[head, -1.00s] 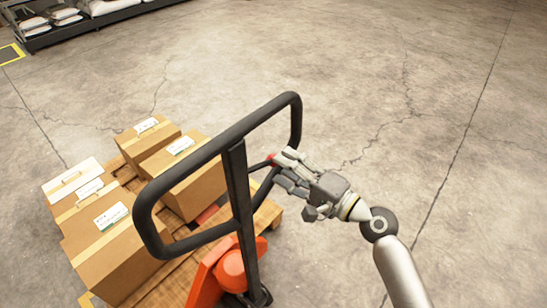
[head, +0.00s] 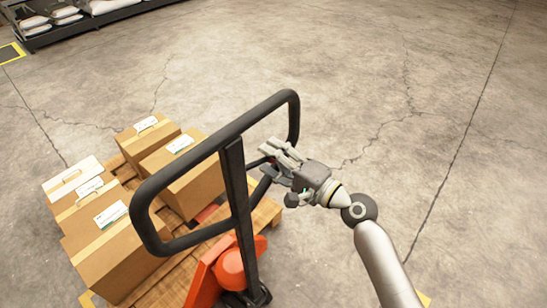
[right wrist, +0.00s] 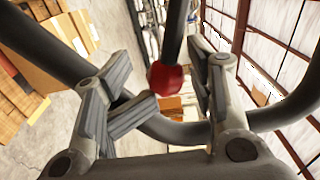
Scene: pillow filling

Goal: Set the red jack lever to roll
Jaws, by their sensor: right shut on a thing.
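The jack lever's red knob (right wrist: 165,79) hangs at the end of a dark rod, between the fingers in the right wrist view. My right gripper (head: 274,153) is shut on it, inside the black loop handle (head: 143,205). In the head view the fingers hide most of the lever, so its exact setting cannot be read. The handle stands on the orange pallet jack (head: 230,267). My left gripper is not in view.
Several cardboard boxes (head: 110,265) sit on a wooden pallet (head: 160,282) left of the handle. A dark rack (head: 45,40) with white sacks stands at the top left. The concrete floor (head: 400,90) behind and to the right is clear.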

